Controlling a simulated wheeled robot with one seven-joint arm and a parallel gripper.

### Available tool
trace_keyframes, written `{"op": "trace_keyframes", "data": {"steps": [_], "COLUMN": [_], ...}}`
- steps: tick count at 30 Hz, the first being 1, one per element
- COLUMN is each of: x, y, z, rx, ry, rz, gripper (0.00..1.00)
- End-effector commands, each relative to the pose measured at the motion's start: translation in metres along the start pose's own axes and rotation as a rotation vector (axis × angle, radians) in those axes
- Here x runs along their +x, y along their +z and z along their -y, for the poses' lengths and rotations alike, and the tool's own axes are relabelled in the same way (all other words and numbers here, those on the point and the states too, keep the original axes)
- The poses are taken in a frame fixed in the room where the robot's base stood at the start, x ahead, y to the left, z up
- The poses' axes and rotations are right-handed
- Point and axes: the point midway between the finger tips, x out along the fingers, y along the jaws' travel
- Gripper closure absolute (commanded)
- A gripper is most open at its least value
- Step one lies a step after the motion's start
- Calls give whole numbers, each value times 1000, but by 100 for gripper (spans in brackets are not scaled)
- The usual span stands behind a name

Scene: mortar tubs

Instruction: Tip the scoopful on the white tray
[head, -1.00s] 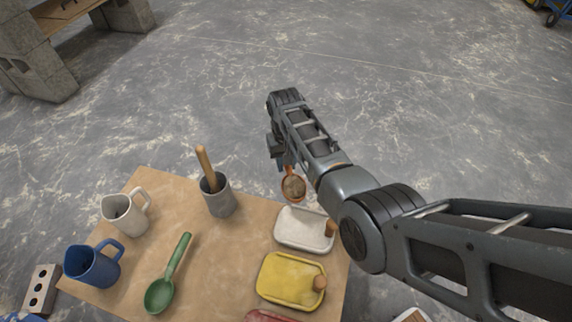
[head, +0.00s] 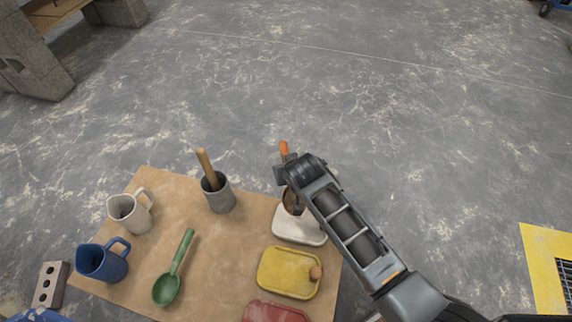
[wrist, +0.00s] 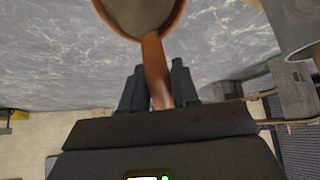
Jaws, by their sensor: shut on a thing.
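My gripper (head: 283,172) is shut on the handle of an orange-brown scoop (head: 284,149). The wrist view shows its handle (wrist: 157,70) between the two fingers (wrist: 158,88). The scoop's bowl, cut off at the top of the wrist view, shows a grey-brown inside (wrist: 140,12). In the head view the bowl is over the far part of the white tray (head: 297,231), looks tilted, and is partly hidden by my arm. I cannot tell how much it holds. The tray's visible floor looks white and bare.
A yellow tray (head: 275,274) and a red tray (head: 273,313) lie nearer on the table (head: 215,248). A grey pot (head: 222,201) with a wooden-handled tool stands left of the white tray. A green scoop (head: 166,291), a blue jug (head: 98,264) and a whitish jug (head: 127,216) are further left.

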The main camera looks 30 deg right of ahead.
Motion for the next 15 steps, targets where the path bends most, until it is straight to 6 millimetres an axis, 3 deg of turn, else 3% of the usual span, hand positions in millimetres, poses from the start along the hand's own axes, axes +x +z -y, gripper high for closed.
{"op": "trace_keyframes", "data": {"steps": [6, 15], "x": [-14, -32], "y": [18, 30], "z": [0, 0], "rx": [-1, -1], "ry": [1, -1], "rz": [-189, -358], "gripper": [100, 100]}}
